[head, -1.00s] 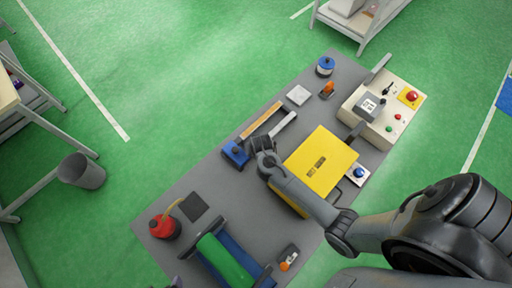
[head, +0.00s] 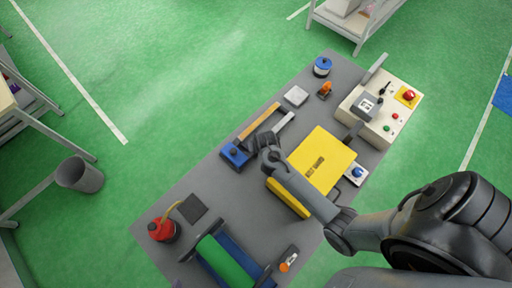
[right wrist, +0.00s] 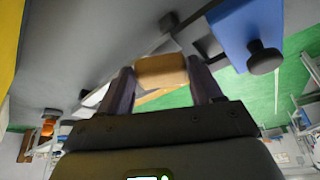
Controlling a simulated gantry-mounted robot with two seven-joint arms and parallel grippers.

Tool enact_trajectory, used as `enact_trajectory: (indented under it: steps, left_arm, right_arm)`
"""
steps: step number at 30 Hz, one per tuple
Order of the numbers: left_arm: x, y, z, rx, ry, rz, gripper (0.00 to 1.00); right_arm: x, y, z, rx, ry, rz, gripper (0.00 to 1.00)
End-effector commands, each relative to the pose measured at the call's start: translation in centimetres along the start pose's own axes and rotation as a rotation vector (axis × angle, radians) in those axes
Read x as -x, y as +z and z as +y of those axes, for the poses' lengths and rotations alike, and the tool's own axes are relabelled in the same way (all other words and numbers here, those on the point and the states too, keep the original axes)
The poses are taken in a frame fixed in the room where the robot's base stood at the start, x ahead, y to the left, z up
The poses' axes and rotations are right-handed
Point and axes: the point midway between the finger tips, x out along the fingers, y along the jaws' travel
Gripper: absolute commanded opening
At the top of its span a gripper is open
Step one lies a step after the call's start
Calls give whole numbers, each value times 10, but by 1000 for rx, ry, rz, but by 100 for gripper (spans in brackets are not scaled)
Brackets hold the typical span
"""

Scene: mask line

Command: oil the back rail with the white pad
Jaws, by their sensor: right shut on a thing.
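A wood-coloured rail (head: 260,121) and a light grey rail (head: 284,123) lie side by side on the bench, behind a blue block (head: 235,154). My right gripper (head: 266,139) is at their near end, beside the blue block. In the right wrist view, it (right wrist: 162,85) is shut on a tan block (right wrist: 162,70); I cannot tell whether this is the white pad or whether it touches a rail. The head view hides the held block. A white square (head: 296,95) lies flat beyond the rails. My left gripper is not in view.
A yellow cover (head: 325,150) stands right of the rails, under my right arm. A control box (head: 378,115) is at the far right. A red oil can (head: 163,229), a dark square (head: 192,208) and a green roller (head: 225,261) are nearer. Bench between is clear.

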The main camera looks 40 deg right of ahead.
Motion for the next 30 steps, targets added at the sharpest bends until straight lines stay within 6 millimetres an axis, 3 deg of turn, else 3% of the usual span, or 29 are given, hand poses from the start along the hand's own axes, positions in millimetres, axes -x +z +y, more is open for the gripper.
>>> enact_trajectory:
  steps: [30]
  left_arm:
    - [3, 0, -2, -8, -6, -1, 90]
  right_arm:
    - [-11, -23, 41, -1, 1, 1, 40]
